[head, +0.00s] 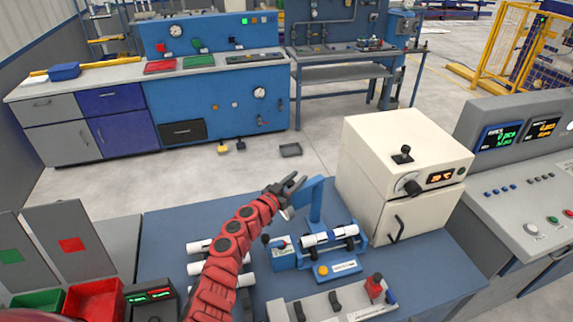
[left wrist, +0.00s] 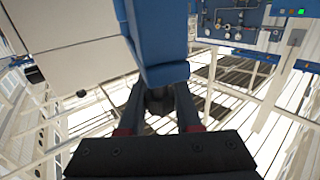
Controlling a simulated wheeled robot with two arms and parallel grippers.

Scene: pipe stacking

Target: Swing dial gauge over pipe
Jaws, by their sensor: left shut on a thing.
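A white pipe (head: 316,239) lies across a blue fixture on the blue bench. A blue upright arm (head: 315,200) stands behind the pipe, with its top bent to the left. My left gripper (head: 291,188) is at the top of this blue arm, shut on its end. In the left wrist view, the blue arm (left wrist: 162,40) comes down from the top to my left gripper (left wrist: 160,92), with a dark part between the fingers. I cannot make out a gauge face. My right gripper is not in view.
A cream machine (head: 400,165) with a small display stands just right of the fixture. Several white pipes lie on a rack beneath my left arm. Red (head: 95,299) and green bins are lower left.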

